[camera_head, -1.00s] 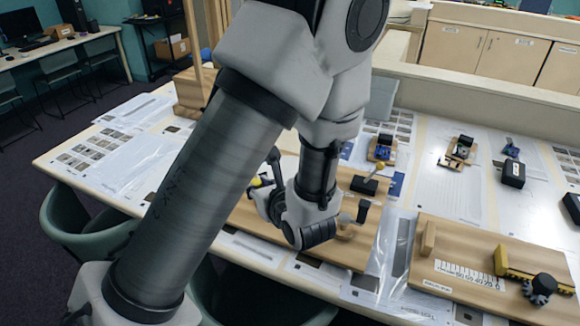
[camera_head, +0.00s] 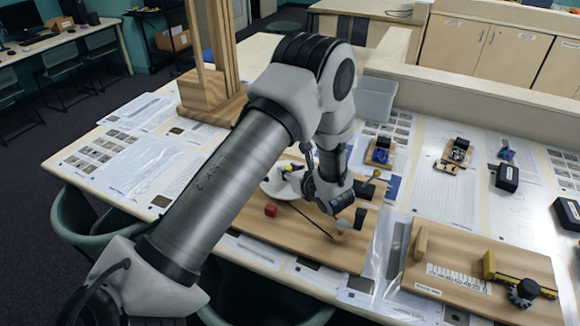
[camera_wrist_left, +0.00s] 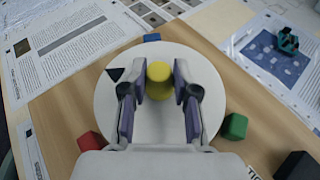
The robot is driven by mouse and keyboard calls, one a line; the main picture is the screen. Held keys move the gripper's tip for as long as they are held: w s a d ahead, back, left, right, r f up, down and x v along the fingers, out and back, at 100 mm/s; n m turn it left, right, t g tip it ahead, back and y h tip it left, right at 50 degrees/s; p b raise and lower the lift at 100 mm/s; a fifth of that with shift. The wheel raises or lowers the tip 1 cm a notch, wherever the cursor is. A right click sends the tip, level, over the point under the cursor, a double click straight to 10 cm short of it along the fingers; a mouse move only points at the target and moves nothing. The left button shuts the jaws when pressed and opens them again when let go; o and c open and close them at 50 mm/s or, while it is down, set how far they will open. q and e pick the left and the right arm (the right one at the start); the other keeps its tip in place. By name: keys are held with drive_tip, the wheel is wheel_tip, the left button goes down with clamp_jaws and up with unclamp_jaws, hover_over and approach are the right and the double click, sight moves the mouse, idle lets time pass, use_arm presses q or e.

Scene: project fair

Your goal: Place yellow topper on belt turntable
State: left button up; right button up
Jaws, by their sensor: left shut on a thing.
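The yellow topper (camera_wrist_left: 159,72) is a short round piece between the two fingertips of my left gripper (camera_wrist_left: 160,84) in the left wrist view. The gripper is shut on it. The topper also shows as a small yellow spot in the head view (camera_head: 289,167). The turntable is a white round disc (camera_wrist_left: 160,128) on a wooden board, directly under the gripper and topper. Its edge shows in the head view (camera_head: 272,188), partly hidden by my left arm. I cannot tell whether the topper touches the disc. My right gripper is not in view.
A red block (camera_wrist_left: 91,143), a green block (camera_wrist_left: 235,126) and a blue block (camera_wrist_left: 152,37) sit around the disc. A dark triangle (camera_wrist_left: 116,74) is near the left finger. A wooden post stand (camera_head: 212,95) rises behind. Another wooden board (camera_head: 470,255) lies right.

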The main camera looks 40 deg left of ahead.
use_arm(q)
drive_tip(key=shift+s, duration=0.1)
drive_tip(key=o, duration=0.5)
drive_tip(key=shift+f, duration=0.15)
drive_tip(key=o, duration=0.4)
drive_tip(key=shift+r, duration=0.3)
drive_tip(key=b+v, duration=0.2)
drive_tip(key=v, duration=1)
drive_tip(key=shift+f+b, duration=0.2)
drive_tip(key=shift+b, duration=0.15)
